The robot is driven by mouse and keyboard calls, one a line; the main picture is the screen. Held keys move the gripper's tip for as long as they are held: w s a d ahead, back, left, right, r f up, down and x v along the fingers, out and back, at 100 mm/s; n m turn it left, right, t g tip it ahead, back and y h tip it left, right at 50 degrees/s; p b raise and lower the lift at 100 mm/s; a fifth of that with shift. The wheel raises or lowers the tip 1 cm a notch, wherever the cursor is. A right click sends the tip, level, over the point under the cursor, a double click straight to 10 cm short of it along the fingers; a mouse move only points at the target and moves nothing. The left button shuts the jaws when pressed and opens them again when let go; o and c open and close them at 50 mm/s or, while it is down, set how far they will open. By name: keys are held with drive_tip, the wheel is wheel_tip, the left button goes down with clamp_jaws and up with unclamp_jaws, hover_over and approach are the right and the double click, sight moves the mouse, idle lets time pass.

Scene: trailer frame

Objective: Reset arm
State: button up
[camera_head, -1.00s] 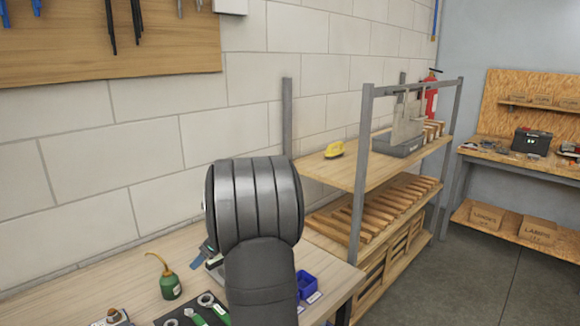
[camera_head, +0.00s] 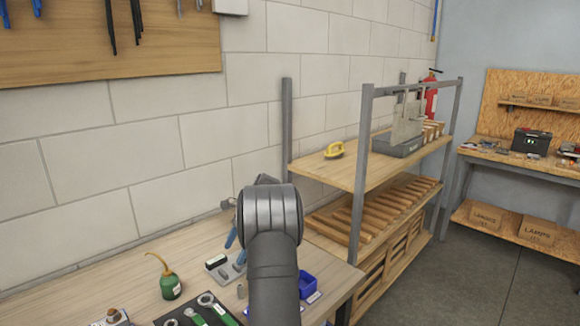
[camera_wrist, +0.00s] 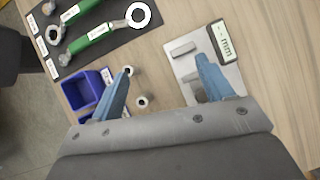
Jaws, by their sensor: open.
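My gripper (camera_wrist: 163,78) is open and empty in the wrist view, its two blue fingers spread wide above the workbench. One finger is over the area beside the blue bin, and the other overlaps the measuring plate (camera_wrist: 186,75) with its "mm" display. In the head view, a blue finger of my gripper (camera_head: 235,246) shows above the bench, close to the plate (camera_head: 222,270) in the picture. My dark arm covers part of the bench there. Two small round metal parts (camera_wrist: 142,102) lie between the fingers in the wrist view.
A blue bin (camera_wrist: 83,88) and green-handled wrenches (camera_wrist: 92,37) on a dark mat lie near the gripper. A green oil can (camera_head: 170,284) stands on the bench. A wooden shelf rack (camera_head: 345,169) with a yellow object stands to the right. The wall is behind.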

drive_tip(key=w+d+n+h, duration=0.2)
drive_tip(key=d+n, duration=0.3)
drive_tip(key=d, duration=0.2)
drive_tip(key=w+d+f+n+g+h, duration=0.1)
drive_tip(key=w+d+n+h, duration=0.1)
drive_tip(key=d+n, duration=0.3)
drive_tip(key=shift+d+f+h, duration=0.3)
drive_tip(key=shift+d+h, duration=0.1)
drive_tip(key=shift+d, duration=0.65)
